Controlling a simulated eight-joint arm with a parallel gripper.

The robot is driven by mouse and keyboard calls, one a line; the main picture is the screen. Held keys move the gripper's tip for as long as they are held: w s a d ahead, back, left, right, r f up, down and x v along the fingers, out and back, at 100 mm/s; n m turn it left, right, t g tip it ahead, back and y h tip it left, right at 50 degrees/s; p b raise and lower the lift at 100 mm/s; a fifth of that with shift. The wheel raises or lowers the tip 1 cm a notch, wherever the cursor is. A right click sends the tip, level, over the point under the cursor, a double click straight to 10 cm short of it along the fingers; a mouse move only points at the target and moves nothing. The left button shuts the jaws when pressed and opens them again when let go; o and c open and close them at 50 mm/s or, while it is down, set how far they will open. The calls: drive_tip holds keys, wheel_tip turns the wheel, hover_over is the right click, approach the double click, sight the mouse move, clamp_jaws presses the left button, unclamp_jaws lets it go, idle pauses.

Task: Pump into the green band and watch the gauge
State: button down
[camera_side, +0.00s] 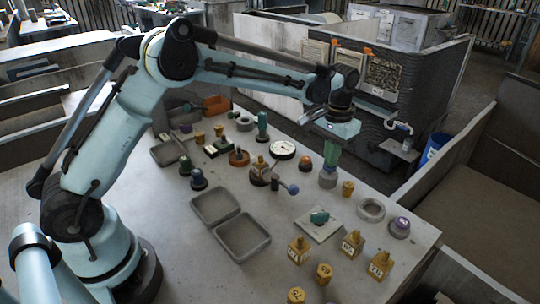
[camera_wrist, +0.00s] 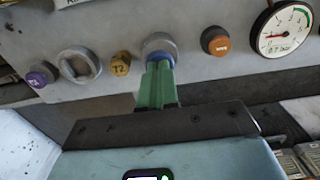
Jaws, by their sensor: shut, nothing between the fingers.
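The gauge (camera_side: 283,149) is a round white dial on the bench. In the wrist view the gauge (camera_wrist: 285,28) is at the upper right, partly cut by the frame edge. A green band shows on its right side, and a red mark at the lower left; the exact reading is too small to tell. My gripper (camera_side: 329,166) has green fingers pointing down, shut and empty, over a grey round part with a blue ring (camera_side: 327,180). In the wrist view my gripper (camera_wrist: 161,64) is at this blue-ringed part (camera_wrist: 158,44); I cannot tell whether they touch.
An orange-topped button (camera_wrist: 215,41) and a yellow block (camera_wrist: 121,63) flank the blue-ringed part. A lever with a blue ball (camera_side: 293,189) stands left of it. Several yellow blocks stand at the front. Two grey trays (camera_side: 243,254) lie nearer my base.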

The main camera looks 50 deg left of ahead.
drive_tip(key=shift+f, duration=0.6)
drive_tip(key=shift+r, duration=0.9)
drive_tip(key=shift+f, duration=0.1)
idle(0.6)
